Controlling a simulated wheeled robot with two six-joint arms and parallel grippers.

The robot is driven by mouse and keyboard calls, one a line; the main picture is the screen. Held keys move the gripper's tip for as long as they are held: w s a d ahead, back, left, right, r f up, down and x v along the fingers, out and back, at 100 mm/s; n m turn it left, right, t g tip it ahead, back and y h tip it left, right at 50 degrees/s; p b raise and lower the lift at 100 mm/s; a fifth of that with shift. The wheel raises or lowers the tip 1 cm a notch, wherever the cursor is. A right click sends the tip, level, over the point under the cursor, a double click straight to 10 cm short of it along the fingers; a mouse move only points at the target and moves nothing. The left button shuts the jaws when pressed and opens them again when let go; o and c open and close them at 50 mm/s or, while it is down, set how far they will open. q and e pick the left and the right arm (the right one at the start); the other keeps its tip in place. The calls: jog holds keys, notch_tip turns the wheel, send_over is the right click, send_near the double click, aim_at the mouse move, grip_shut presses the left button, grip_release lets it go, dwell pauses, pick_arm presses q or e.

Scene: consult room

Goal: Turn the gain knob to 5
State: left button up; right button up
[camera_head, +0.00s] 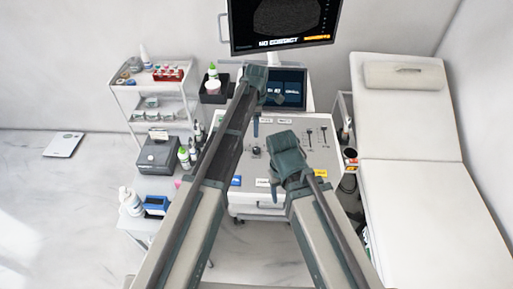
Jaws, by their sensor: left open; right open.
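The ultrasound console (290,212) stands in the middle, with a pale sloped control panel. A small dark round knob (256,152) shows on the left of the panel, between the two arms. Its label and pointer are too small to read, so I cannot tell its setting or whether it is the gain knob. My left gripper (256,128) points down over the panel's upper left, above the knob in the picture, open and empty. My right gripper (274,190) points down over the panel's lower middle, open and empty. My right wrist hides part of the panel's middle.
Two sliders (316,137) sit at the panel's right. A monitor (282,25) reading "NO CONTACT" and a smaller screen (290,90) rise behind. A supply cart (155,92) and printer-like box (158,154) stand left. A padded couch (410,125) fills the right.

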aim_at(256, 149)
pick_arm(q)
notch_tip(256, 149, down, 13)
jog(key=b, duration=1.2)
grip_shut()
